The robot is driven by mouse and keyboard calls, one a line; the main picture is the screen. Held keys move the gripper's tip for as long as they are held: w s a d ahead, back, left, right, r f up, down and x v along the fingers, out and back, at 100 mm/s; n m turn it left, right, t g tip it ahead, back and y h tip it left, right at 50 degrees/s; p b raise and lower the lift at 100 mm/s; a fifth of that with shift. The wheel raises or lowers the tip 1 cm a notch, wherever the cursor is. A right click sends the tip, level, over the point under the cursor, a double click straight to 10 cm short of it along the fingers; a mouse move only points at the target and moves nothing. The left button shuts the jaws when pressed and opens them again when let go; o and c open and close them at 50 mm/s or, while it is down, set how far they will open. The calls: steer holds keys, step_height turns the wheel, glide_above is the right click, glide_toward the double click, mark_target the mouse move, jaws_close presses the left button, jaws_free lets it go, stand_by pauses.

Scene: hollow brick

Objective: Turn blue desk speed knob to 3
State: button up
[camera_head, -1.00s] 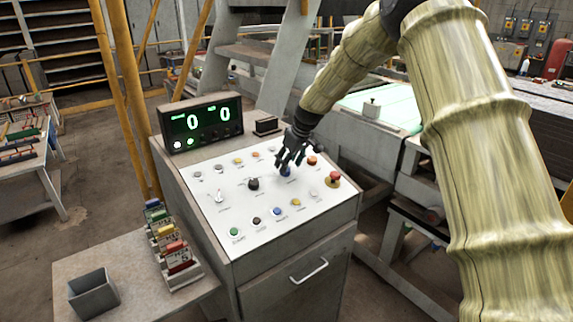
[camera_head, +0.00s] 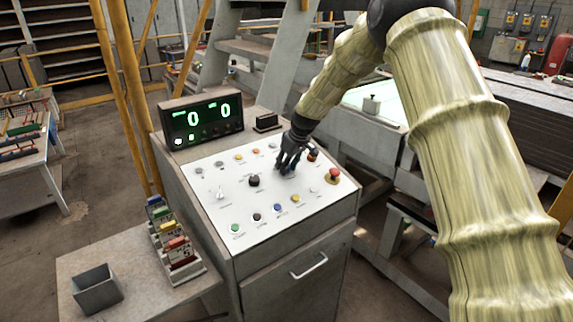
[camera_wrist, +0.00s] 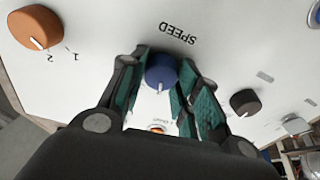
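The blue speed knob (camera_wrist: 161,70) sits between my gripper's two fingers in the wrist view. Its white pointer line faces the bottom of that picture, and the upside-down word SPEED is printed beside it. My gripper (camera_wrist: 163,62) is open around the knob, one teal-padded finger on each side, close to it. I cannot tell whether either pad touches it. In the head view my gripper (camera_head: 287,171) is low over the white panel of the desk (camera_head: 222,174) and hides the blue knob. The numbers near the knob are mostly covered or too small to read.
A display (camera_head: 200,122) on the desk shows two green zeros. An orange knob (camera_wrist: 35,28) marked 1 and 2 and a black knob (camera_wrist: 245,102) flank my fingers. A red mushroom button (camera_head: 333,174) is at the panel's right. A grey bin (camera_head: 97,290) stands at lower left.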

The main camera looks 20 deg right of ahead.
steer(key=shift+m, duration=0.3)
steer(key=m+b, duration=0.1)
steer(key=m, duration=0.2)
steer(key=shift+d+m+h+b, duration=0.1)
steer(key=shift+m+h+b, duration=0.25)
steer(key=shift+m, duration=1.85)
steer(key=o, duration=1)
steer(key=shift+r, duration=0.15)
steer(key=v, duration=1.1)
steer(key=shift+s+r, duration=0.25)
steer(key=shift+s, duration=0.1)
